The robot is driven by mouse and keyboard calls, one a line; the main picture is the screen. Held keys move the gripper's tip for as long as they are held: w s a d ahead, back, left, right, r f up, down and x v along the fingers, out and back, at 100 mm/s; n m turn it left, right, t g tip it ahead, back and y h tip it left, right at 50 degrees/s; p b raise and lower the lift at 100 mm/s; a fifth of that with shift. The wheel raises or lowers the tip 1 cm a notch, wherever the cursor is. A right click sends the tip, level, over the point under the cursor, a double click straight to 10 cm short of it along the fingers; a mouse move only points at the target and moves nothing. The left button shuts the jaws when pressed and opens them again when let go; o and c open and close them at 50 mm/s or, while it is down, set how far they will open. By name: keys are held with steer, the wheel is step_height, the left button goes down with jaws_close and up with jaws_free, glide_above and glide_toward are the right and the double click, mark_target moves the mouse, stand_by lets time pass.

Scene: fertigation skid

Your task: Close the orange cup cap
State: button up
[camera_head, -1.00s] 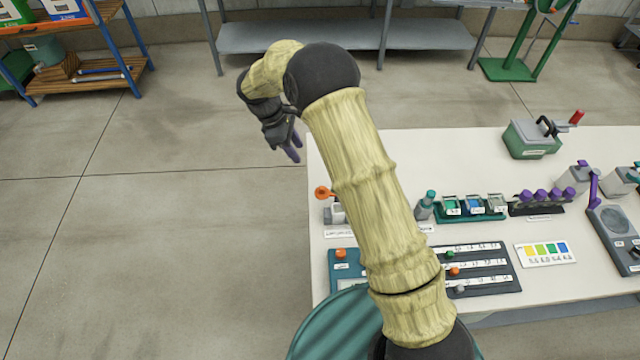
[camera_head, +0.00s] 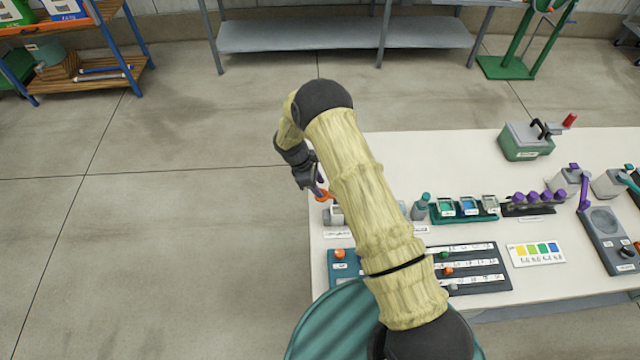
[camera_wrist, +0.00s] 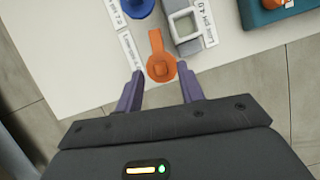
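The orange cup cap (camera_wrist: 160,66) shows in the wrist view as a round lid with a knob and a short strap, at the table's edge. It lies between and just beyond the two purple fingertips of my gripper (camera_wrist: 158,88). The fingers are apart, with a gap on both sides of the cap. In the head view the orange cap (camera_head: 325,196) is partly hidden by my gripper (camera_head: 318,188). A grey-white block with a square opening (camera_wrist: 184,27) stands beside the cap. I cannot tell whether a finger touches the cap.
The white table (camera_head: 390,147) carries a teal-capped bottle (camera_head: 420,207), a teal rack of small cups (camera_head: 467,217), a tube rack with purple caps (camera_head: 527,207) and a dark panel with knobs (camera_head: 470,268). Open floor (camera_head: 180,240) lies left of the table.

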steer(key=shift+x, duration=0.9)
jaws_close()
